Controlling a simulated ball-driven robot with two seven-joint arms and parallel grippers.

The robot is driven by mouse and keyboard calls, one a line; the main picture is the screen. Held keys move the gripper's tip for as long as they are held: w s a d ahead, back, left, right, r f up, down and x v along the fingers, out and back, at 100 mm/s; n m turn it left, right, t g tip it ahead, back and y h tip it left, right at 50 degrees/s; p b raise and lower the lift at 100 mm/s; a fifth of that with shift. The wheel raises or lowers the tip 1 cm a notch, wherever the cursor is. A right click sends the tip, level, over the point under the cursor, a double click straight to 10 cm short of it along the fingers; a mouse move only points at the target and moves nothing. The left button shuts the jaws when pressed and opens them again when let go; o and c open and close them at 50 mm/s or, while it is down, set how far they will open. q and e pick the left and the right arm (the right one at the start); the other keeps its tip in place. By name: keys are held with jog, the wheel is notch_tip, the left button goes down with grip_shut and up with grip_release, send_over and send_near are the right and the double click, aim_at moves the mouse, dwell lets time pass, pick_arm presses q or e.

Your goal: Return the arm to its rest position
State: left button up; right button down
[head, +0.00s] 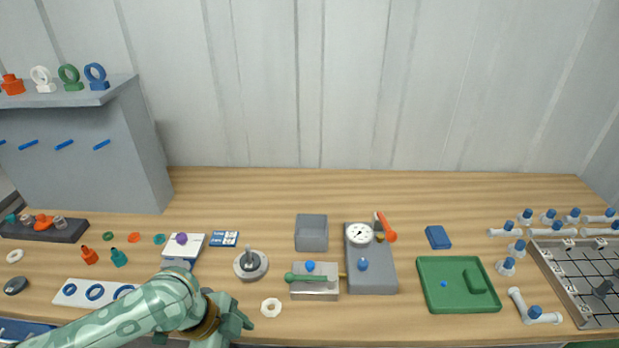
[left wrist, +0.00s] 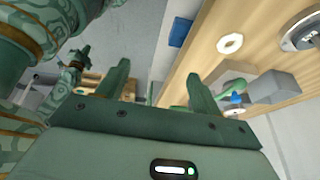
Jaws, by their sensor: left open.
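My left arm comes in from the lower left of the head view, over the front edge of the table. Its gripper (head: 236,318) is low at the front edge, left of a white ring nut (head: 270,307). In the left wrist view the two fingers of my left gripper (left wrist: 160,90) stand wide apart with nothing between them. The same white ring nut (left wrist: 230,43) lies on the table beyond the fingers. My right gripper is not in the head view.
A grey block with a green-handled tool (head: 315,293), a gauge box (head: 372,275) and a green tray (head: 458,307) stand to the right. A round metal base with a post (head: 250,265) is behind the gripper. A white plate with blue rings (head: 70,290) lies beside the arm.

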pick_arm(q)
jog(key=s+a+r+n+t+y, duration=0.1)
jog(key=s+a+n+t+y, duration=0.25)
jog(key=a+n+y, duration=0.35)
jog(key=s+a+n+t+y, duration=0.25)
jog(key=s+a+n, duration=0.2)
jog(key=a, duration=0.55)
jog(key=s+d+f+g+h+b, duration=0.1)
jog(key=s+d+f+h+b, duration=0.1)
jog(key=f, duration=1.2)
jog(key=s+d+f+g+h+b, duration=0.1)
jog(key=s+d+f+g, duration=0.15)
jog(key=f, duration=1.15)
jog(key=s+f+n+g+h+b, duration=0.1)
jog(key=s+f+n+g+b, duration=0.1)
jog(key=s+f, duration=1.5)
jog(key=shift+s+d+n+h, duration=0.25)
jog(key=shift+s+n+h, duration=0.1)
jog(key=shift+s+n, duration=0.3)
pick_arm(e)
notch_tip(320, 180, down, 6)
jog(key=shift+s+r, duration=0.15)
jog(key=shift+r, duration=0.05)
